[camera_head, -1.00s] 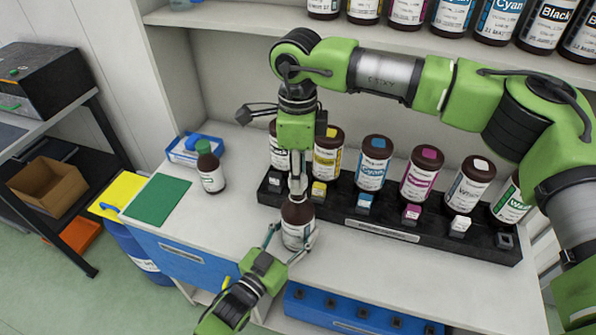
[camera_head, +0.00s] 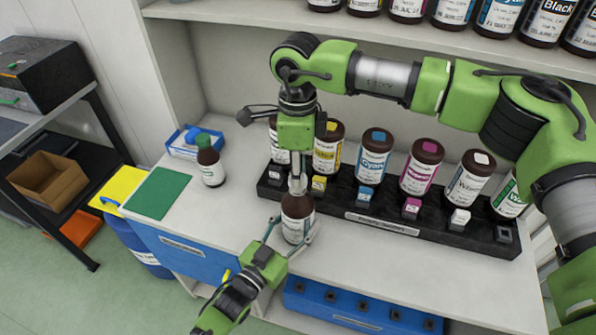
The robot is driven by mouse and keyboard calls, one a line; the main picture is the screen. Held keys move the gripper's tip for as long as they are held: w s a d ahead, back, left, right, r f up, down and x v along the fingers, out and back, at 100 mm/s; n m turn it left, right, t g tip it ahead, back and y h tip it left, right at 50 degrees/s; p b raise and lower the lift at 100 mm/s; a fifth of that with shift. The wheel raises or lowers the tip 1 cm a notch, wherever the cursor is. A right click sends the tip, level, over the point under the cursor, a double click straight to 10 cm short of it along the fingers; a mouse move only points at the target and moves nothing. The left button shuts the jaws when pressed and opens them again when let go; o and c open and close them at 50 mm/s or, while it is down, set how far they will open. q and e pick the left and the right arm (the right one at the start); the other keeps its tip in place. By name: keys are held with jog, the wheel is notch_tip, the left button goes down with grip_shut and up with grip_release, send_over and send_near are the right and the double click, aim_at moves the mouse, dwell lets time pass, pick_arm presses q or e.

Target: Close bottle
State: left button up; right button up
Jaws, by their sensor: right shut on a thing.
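A brown bottle (camera_head: 296,228) with a white label stands upright near the front of the white counter. My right gripper (camera_head: 298,188) points straight down over its top and is shut on the bottle's cap, which the fingers mostly hide. I cannot tell how far the cap sits on the neck. My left gripper (camera_head: 291,230) reaches in from the front left. Its fingers are spread wide on the two sides of the bottle, and the left finger looks clear of the bottle.
A black rack (camera_head: 345,207) with several labelled bottles and small coloured caps stands behind and to the right. A green-capped bottle (camera_head: 211,168) stands at left, beside a green mat (camera_head: 157,196). A shelf (camera_head: 400,38) with bottles hangs above. The counter front right is clear.

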jog(key=shift+f, duration=0.55)
